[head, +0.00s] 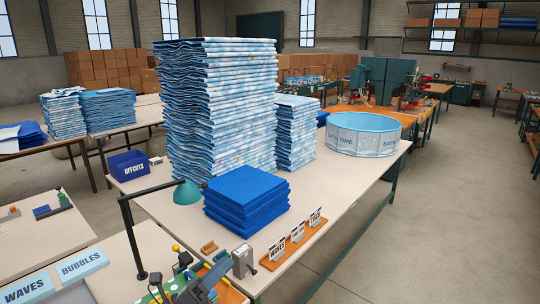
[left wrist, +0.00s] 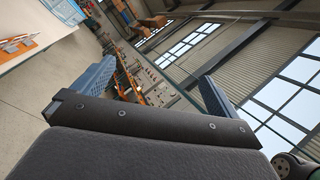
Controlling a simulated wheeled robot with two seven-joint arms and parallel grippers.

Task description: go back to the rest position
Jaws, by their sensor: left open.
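My left gripper (head: 208,280) shows small at the bottom edge of the head view, in front of the table's near edge. In the left wrist view the gripper (left wrist: 155,92) has its two blue-grey fingers wide apart, with nothing between them. The dark wrist housing fills the lower part of that view. The wrist camera looks out tilted, across the hall to the wall and windows. My right gripper is in neither view.
The table (head: 345,185) holds tall sheet stacks (head: 222,105), folded blue sheets (head: 247,200), a round pool (head: 363,135), an orange sign rack (head: 293,246) and a blue offcuts bin (head: 128,165). A green lamp (head: 187,193) stands near the left gripper. Open floor lies at right.

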